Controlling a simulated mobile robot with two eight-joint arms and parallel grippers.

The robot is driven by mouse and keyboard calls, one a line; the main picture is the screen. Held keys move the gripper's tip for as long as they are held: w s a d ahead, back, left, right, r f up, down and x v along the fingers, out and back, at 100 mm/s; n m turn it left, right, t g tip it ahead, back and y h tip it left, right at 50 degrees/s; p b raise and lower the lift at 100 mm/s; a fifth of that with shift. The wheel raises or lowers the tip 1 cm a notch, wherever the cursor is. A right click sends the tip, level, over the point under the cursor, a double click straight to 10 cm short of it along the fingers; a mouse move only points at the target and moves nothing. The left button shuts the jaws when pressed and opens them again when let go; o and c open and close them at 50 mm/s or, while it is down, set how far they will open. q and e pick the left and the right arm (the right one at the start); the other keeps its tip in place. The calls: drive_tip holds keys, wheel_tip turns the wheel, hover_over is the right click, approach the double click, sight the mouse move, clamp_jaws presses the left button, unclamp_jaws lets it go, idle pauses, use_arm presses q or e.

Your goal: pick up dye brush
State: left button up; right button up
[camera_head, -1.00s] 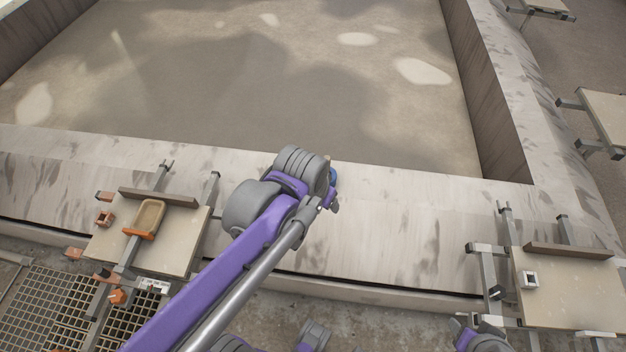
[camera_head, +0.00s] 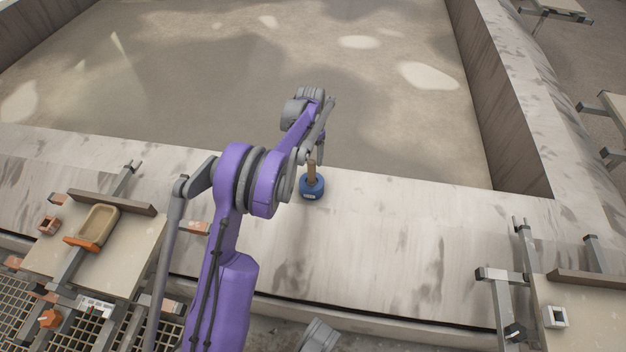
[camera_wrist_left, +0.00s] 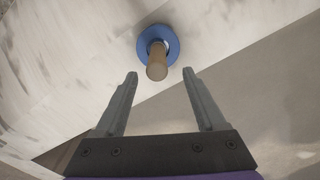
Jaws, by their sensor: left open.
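The dye brush (camera_head: 312,172) has a tan wooden handle and stands upright in a round blue holder (camera_head: 312,190) on the pale stone ledge. In the left wrist view the handle's end (camera_wrist_left: 157,70) points toward the camera, with the blue holder (camera_wrist_left: 144,42) around its base. My left gripper (camera_head: 323,157) is just beyond the brush in the head view. In the left wrist view my left gripper (camera_wrist_left: 160,74) is open, its two fingers apart and empty, with the handle end near the gap between the fingertips. My right gripper is not seen.
A board at the left holds a tan tray (camera_head: 97,226) and a small reddish block (camera_head: 48,225). Another board at the right holds a small pale square piece (camera_head: 555,316). The ledge (camera_head: 400,240) right of the brush is clear. A wide basin (camera_head: 230,90) lies behind it.

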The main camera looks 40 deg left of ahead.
sight(312, 176)
use_arm(q)
wheel_tip(312, 176, down, 6)
drive_tip(key=shift+r+b, duration=0.2)
drive_tip(key=shift+b, duration=0.35)
drive_tip(key=f+b, duration=0.1)
drive_tip(key=f, duration=0.4)
drive_tip(key=shift+d+f, duration=0.15)
drive_tip(key=shift+d, duration=0.05)
clamp_jaws()
